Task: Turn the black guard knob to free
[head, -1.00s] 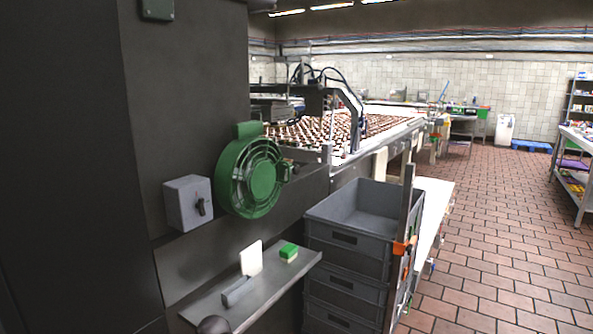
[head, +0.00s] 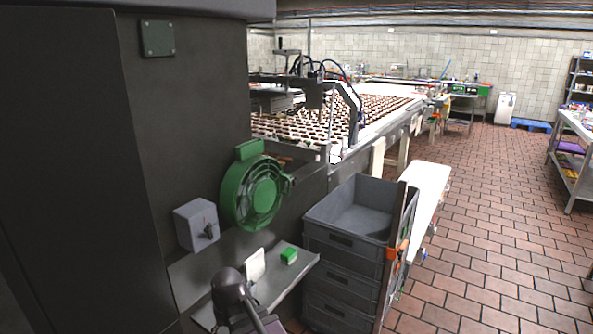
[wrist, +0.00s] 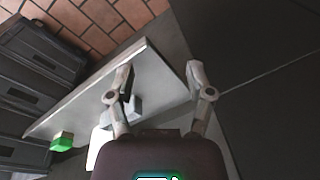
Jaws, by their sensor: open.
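The black guard knob (head: 211,230) is on the front of a grey box (head: 194,225) fixed to the dark machine wall, left of and below the round green guard. Its exact angle is too small to read. My gripper (wrist: 160,75) is open and empty in the wrist view, its two fingers spread above the grey shelf. The knob does not show in the wrist view. In the head view, my dark arm (head: 230,285) rises from the bottom edge, below and right of the box, apart from the knob. The fingers cannot be made out there.
The shelf (head: 205,268) juts out under the box, carrying a white-bladed scraper (head: 255,265) and a green sponge (head: 289,256). The green round guard (head: 252,190) sticks out beside the box. Stacked grey crates (head: 345,240) stand right of the shelf. The tiled floor farther right is clear.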

